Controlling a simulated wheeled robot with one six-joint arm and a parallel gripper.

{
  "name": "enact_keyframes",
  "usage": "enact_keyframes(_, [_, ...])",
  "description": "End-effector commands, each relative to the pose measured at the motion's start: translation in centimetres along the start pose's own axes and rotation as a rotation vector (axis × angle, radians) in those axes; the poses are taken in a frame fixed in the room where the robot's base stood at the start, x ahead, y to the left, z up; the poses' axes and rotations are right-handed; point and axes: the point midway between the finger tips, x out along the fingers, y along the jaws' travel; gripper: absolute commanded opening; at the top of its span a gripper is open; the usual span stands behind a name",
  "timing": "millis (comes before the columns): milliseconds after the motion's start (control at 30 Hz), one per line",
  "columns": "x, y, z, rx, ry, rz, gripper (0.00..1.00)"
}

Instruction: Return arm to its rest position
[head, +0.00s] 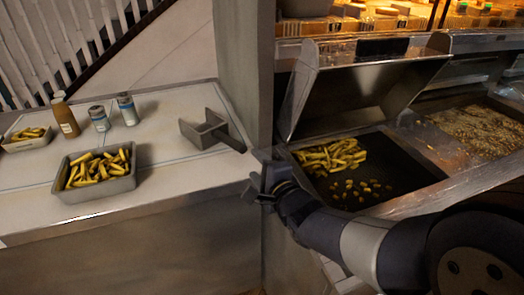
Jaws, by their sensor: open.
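My gripper (260,187) is in the middle of the head view, in front of the divider between the counter and the fryer. It is open and I see nothing in it. My arm reaches in from the lower right. A grey metal scoop (203,133) lies on the counter, its dark handle pointing toward my gripper. The handle's end is close to the gripper; I cannot tell the exact gap.
A grey tray of fries (122,185) and a smaller tray (30,144) stand on the white counter (180,178), with a bottle (65,118) and two shakers. The fryer station (392,172) holds fries under a raised metal hood (362,85). A post (243,70) divides them.

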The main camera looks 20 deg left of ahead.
Motion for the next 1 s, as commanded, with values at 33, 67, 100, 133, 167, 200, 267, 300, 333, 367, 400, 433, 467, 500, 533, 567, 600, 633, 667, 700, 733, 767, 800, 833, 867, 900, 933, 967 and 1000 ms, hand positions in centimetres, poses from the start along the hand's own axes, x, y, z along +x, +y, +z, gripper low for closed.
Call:
enact_keyframes(33, [-0.1, 0.0, 0.0, 0.000, 0.000, -0.001, 0.48])
enact_keyframes(67, [-0.2, 0.0, 0.0, 0.000, 0.000, -0.001, 0.48])
enact_keyframes(100, [-0.2, 0.0, 0.0, 0.000, 0.000, -0.001, 0.48])
enact_keyframes(133, [-0.2, 0.0, 0.0, 0.000, 0.000, -0.001, 0.48])
enact_keyframes(167, [-0.2, 0.0, 0.0, 0.000, 0.000, 0.000, 0.48])
enact_keyframes(200, [-0.2, 0.0, 0.0, 0.000, 0.000, 0.000, 0.48])
enact_keyframes(267, [-0.2, 0.0, 0.0, 0.000, 0.000, 0.000, 0.48])
enact_keyframes(300, [-0.2, 0.0, 0.0, 0.000, 0.000, 0.000, 0.48])
enact_keyframes(333, [-0.1, 0.0, 0.0, 0.000, 0.000, 0.000, 0.48])
enact_keyframes(367, [-0.1, 0.0, 0.0, 0.000, 0.000, 0.000, 0.48])
enact_keyframes(400, [0.0, 0.0, 0.0, 0.000, 0.000, 0.000, 0.48])
enact_keyframes(433, [0.2, 0.0, 0.0, 0.000, 0.000, 0.000, 0.48])
enact_keyframes(467, [0.3, 0.0, 0.0, 0.000, 0.000, 0.001, 0.48])
enact_keyframes(500, [0.7, 0.1, 0.0, 0.000, 0.000, 0.002, 0.48])
enact_keyframes(533, [1.0, 0.0, 0.0, -0.001, 0.000, 0.002, 0.48])
enact_keyframes(567, [1.3, 0.0, 0.0, -0.001, 0.000, 0.001, 0.48])
enact_keyframes(600, [1.9, 0.1, 0.0, -0.001, 0.000, 0.002, 0.48])
enact_keyframes(633, [2.3, 0.0, 0.0, -0.001, 0.000, 0.002, 0.48])
enact_keyframes(667, [2.8, 0.0, 0.0, -0.001, 0.000, 0.001, 0.48])
enact_keyframes(700, [3.5, 0.0, 0.0, -0.001, 0.000, 0.001, 0.48])
enact_keyframes(733, [4.0, 0.0, 0.0, -0.001, -0.001, 0.001, 0.48])
enact_keyframes(767, [4.5, 0.0, 0.0, -0.001, -0.001, 0.001, 0.48])
enact_keyframes(800, [5.2, 0.0, 0.0, -0.001, -0.001, 0.001, 0.48])
enact_keyframes(833, [5.7, 0.0, 0.0, -0.001, -0.001, 0.001, 0.48])
enact_keyframes(867, [6.2, 0.0, 0.0, -0.001, -0.001, 0.002, 0.48])
enact_keyframes(900, [6.9, 0.0, 0.0, -0.001, -0.001, 0.002, 0.48])
enact_keyframes(933, [7.3, 0.0, 0.0, -0.001, -0.001, 0.002, 0.48])
enact_keyframes(967, [7.8, 0.0, 0.0, -0.001, -0.001, 0.001, 0.48])
enact_keyframes(1000, [8.4, 0.0, 0.0, -0.001, -0.001, 0.001, 0.48])
